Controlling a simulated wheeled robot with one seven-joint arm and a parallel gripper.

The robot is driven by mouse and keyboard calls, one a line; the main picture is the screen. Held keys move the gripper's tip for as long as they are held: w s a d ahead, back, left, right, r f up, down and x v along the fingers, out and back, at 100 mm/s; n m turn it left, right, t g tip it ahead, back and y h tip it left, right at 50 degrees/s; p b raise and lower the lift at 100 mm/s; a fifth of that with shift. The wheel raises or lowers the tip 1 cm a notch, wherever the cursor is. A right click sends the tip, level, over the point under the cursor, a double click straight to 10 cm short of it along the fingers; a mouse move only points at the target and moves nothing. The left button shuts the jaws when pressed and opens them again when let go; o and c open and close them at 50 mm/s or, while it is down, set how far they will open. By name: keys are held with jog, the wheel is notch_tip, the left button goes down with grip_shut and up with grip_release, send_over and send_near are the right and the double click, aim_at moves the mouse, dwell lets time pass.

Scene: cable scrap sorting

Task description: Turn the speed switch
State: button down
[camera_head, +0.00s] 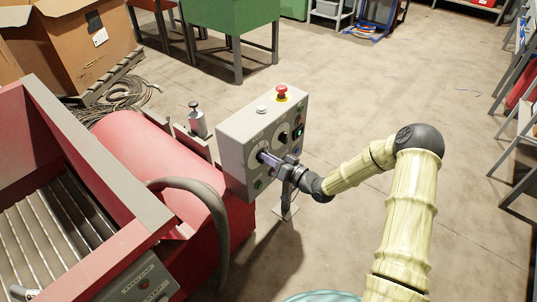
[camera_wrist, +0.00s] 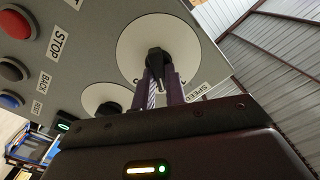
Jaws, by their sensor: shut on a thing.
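The speed switch (camera_wrist: 156,58) is a black knob on a white round dial, with a "SPEED" label beside it in the wrist view. In the head view its pale dial (camera_head: 254,150) shows on the front of a grey control box (camera_head: 236,136), partly covered by my gripper (camera_head: 268,158). My gripper, seen in the wrist view (camera_wrist: 159,80), has its two fingers on either side of the knob and is shut on it. The lower part of the knob is hidden between the fingers.
A second dial (camera_wrist: 104,94) sits close to my gripper. A red mushroom button (camera_head: 282,92) tops the box. Buttons marked "STOP" and "BACK" are on its face. A red machine (camera_head: 150,150) with a thick hose (camera_head: 215,215) stands left. Open floor lies right.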

jog(key=m, duration=0.3)
jog(key=m+p, duration=0.1)
jog(key=m, duration=0.3)
jog(key=m+p, duration=0.1)
jog(key=m, duration=0.3)
jog(key=shift+w+d+f, duration=0.1)
jog(key=shift+f, duration=0.3)
jog(key=shift+p, duration=0.3)
jog(key=c, duration=1.5)
grip_release()
jog(key=shift+o, duration=0.2)
jog(key=shift+d, duration=0.1)
jog(key=p+v, duration=0.1)
jog(key=v, duration=1.6)
